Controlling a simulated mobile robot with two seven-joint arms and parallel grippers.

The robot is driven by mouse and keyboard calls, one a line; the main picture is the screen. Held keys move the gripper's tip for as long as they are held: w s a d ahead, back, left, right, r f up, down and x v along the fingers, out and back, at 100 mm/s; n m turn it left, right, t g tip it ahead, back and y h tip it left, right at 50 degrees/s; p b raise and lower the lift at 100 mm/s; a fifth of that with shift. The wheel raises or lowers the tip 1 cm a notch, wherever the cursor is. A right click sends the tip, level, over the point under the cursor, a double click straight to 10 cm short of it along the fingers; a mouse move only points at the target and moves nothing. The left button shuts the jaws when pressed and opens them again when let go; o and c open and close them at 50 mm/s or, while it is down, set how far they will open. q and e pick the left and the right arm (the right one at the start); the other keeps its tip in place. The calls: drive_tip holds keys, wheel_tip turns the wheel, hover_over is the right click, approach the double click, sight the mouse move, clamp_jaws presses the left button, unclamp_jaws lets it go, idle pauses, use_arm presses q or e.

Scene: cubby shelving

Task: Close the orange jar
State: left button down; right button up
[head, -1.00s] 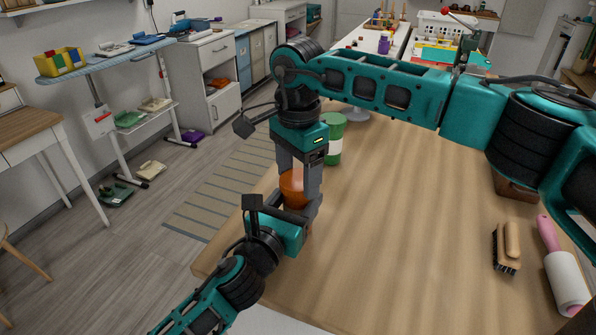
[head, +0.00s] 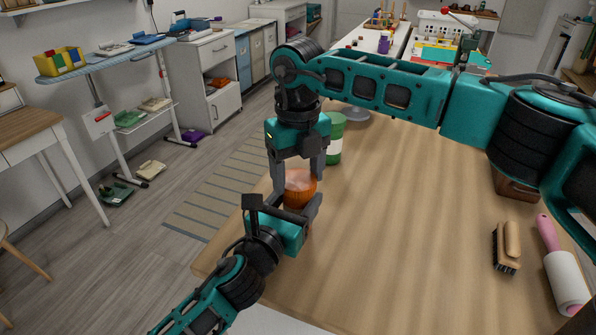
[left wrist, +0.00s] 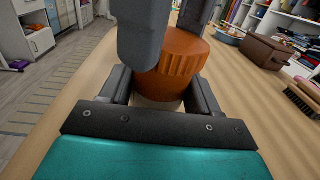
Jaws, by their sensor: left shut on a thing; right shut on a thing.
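The orange jar (head: 300,190) stands upright near the left edge of the wooden table. In the left wrist view its ribbed orange lid (left wrist: 184,54) sits on top of the smoother body (left wrist: 168,86). My left gripper (head: 297,207) is shut on the jar's body, low down, with a finger on each side. My right gripper (head: 298,181) reaches down from above and is shut on the lid. Its grey fingers cover part of the lid in the left wrist view. Whether the lid is fully tight cannot be told.
A green and white container (head: 335,138) stands just behind my right gripper. A wooden brush (head: 507,247), a pink-handled roller (head: 564,275) and a brown box (head: 516,188) lie at the right. The middle of the table (head: 410,220) is clear.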

drive_tip(key=o, duration=1.3)
drive_tip(key=shift+c, duration=0.2)
drive_tip(key=shift+r, duration=0.1)
use_arm(q)
drive_tip(key=shift+c, duration=0.8)
unclamp_jaws()
use_arm(e)
wheel_tip(320, 180, up, 12)
use_arm(q)
drive_tip(key=shift+s, duration=0.1)
drive_tip(key=v, duration=1.1)
drive_tip(key=shift+s+a+f, duration=0.1)
drive_tip(key=shift+s+a, duration=0.05)
drive_tip(key=shift+s, duration=0.1)
drive_tip(key=shift+s+a, duration=0.25)
drive_tip(key=shift+s, duration=0.3)
use_arm(e)
drive_tip(key=shift+f, duration=0.3)
